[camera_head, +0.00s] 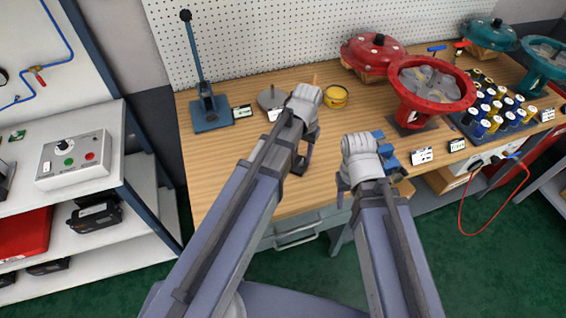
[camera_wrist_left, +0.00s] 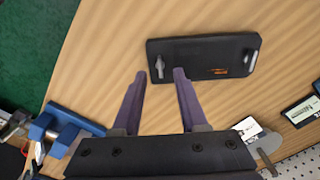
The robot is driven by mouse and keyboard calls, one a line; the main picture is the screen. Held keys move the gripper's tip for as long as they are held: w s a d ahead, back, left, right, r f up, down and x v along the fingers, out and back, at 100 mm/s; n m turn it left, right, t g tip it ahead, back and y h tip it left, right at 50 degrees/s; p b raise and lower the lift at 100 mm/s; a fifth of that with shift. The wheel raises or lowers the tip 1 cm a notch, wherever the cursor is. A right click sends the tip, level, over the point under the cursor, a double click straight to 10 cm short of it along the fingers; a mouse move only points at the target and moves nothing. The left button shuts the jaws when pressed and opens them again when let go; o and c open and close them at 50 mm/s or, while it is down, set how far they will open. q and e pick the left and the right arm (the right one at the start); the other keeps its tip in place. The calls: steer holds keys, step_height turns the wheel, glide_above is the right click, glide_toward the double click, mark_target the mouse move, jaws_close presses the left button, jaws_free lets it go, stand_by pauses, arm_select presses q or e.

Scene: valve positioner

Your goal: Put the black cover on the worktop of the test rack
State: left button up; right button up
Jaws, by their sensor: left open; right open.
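The black cover (camera_wrist_left: 215,57) lies flat on the wooden bench in the left wrist view, a dark rectangular piece with a small grey knob near one end and a pale window at the other. In the head view my left arm seems to hide it. My left gripper (camera_head: 304,152) is open over the bench, and its fingertips (camera_wrist_left: 160,73) appear at the cover's edge, near the knob; contact cannot be told. My right gripper (camera_head: 352,188) is open and empty-looking near the bench's front edge. The test rack's white worktop (camera_head: 28,148) is at the left.
A grey control box (camera_head: 75,160) stands on the rack worktop. A blue lever press (camera_head: 208,105), yellow tin (camera_head: 336,96) and red actuator housing (camera_head: 430,92) stand on the bench (camera_head: 225,165). A blue vise (camera_wrist_left: 60,128) shows in the wrist view. A gap separates rack and bench.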

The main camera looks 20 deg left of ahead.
mark_target(301, 161)
arm_select(q)
step_height(301, 161, down, 3)
steer(key=shift+b, duration=0.95)
steer(key=shift+r, duration=0.1)
arm_select(e)
step_height(301, 161, down, 3)
steer(key=shift+r, duration=0.1)
arm_select(q)
steer(key=shift+c, duration=0.4)
jaws_close()
